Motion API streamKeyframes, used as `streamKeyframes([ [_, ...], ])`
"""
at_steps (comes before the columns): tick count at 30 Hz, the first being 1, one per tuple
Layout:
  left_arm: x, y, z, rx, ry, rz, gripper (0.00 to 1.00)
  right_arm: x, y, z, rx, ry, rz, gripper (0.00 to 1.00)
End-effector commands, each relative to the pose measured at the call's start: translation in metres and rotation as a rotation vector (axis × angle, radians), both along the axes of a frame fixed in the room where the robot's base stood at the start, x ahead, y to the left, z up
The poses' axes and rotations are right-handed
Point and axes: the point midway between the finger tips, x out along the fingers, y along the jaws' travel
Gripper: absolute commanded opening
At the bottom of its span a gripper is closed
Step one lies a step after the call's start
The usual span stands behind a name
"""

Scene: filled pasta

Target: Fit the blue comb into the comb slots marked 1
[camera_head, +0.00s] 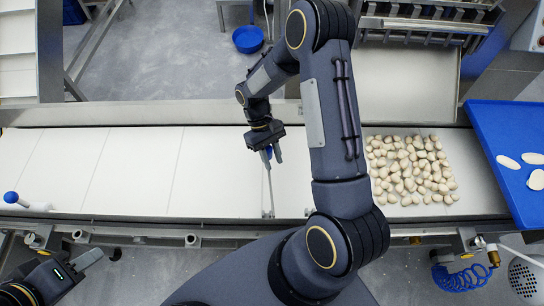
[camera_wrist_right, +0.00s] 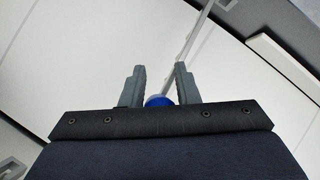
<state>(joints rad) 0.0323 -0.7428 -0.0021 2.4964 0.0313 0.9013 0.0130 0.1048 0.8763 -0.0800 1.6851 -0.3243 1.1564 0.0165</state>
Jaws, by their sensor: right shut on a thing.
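My right gripper (camera_head: 273,154) is over the white conveyor belt, shut on the blue knob of a thin pale rod. In the right wrist view, the blue knob (camera_wrist_right: 158,101) is between the fingers, and the rod (camera_wrist_right: 190,43) runs up and away from it. In the head view the rod (camera_head: 269,190) reaches toward the belt's front edge. I cannot make out a blue comb or slots marked 1. My left gripper (camera_head: 88,262) is at the lower left, below the belt's front edge; its jaw gap is unclear.
A second blue knob (camera_head: 11,197) stands at the belt's left end. Filled pasta pieces (camera_head: 410,170) lie on the belt at right, beside a blue board (camera_head: 505,125). A machine (camera_head: 425,25) stands behind them.

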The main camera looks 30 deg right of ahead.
Motion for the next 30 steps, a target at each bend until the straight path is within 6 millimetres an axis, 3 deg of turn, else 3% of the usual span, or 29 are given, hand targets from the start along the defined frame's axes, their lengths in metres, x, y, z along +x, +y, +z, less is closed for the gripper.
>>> streamKeyframes([
  [29, 0.0, 0.0, -0.0029, 0.0, 0.0, 0.0, 0.36, -0.0049, 0.0029, -0.0036, 0.006, 0.017, 0.002, 0.0],
  [30, 0.0001, 0.0, -0.003, 0.0, 0.0, 0.0, 0.36, -0.0049, 0.003, -0.0037, 0.006, 0.017, 0.002, 0.31],
])
